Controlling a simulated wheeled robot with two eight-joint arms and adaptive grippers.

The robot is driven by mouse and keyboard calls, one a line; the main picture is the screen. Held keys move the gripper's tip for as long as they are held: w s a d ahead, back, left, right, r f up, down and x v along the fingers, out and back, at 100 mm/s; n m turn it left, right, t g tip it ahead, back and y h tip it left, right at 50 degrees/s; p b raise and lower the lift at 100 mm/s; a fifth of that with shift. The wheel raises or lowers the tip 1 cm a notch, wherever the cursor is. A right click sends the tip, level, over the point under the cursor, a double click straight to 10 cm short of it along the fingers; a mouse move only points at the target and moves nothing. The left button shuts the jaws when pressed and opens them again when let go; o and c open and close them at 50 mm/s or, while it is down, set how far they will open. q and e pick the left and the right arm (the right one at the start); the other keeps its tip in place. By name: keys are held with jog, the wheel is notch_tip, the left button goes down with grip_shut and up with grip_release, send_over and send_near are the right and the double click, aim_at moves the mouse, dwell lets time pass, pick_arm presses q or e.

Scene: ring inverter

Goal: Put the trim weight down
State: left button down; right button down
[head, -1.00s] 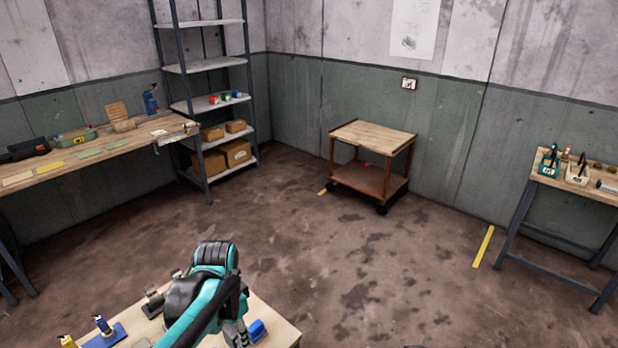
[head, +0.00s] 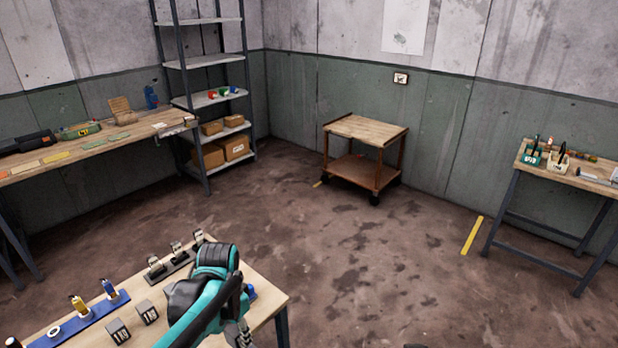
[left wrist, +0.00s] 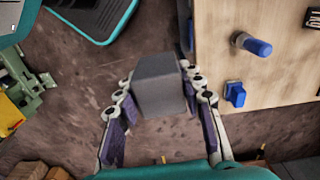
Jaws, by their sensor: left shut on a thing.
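The trim weight seems to be a plain grey block (left wrist: 160,88), seen in the left wrist view. My left gripper (left wrist: 157,78) is shut on it, with one finger on each side. In that view the block shows over the floor, beside the edge of the near wooden table (left wrist: 225,50); its height is hard to tell. In the head view my left gripper (head: 240,335) is at the table's right part, and the block cannot be made out there. My right gripper is not in view.
The near table (head: 262,287) holds two dark labelled blocks (head: 133,321), a blue strip (head: 75,325) with bottles, and a dark rack (head: 175,265). Blue pieces (left wrist: 236,94) sit near its edge. A wooden cart (head: 365,130) and side benches stand farther off. The floor between is clear.

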pick_arm(q)
notch_tip(320, 180, down, 16)
jog(key=w+n+b, duration=0.2)
jog(key=n+b, duration=0.3)
jog(key=n, duration=0.2)
jog(key=shift+w+a+f+b, duration=0.15)
jog(key=shift+a+b, duration=0.25)
jog(key=shift+a, duration=0.05)
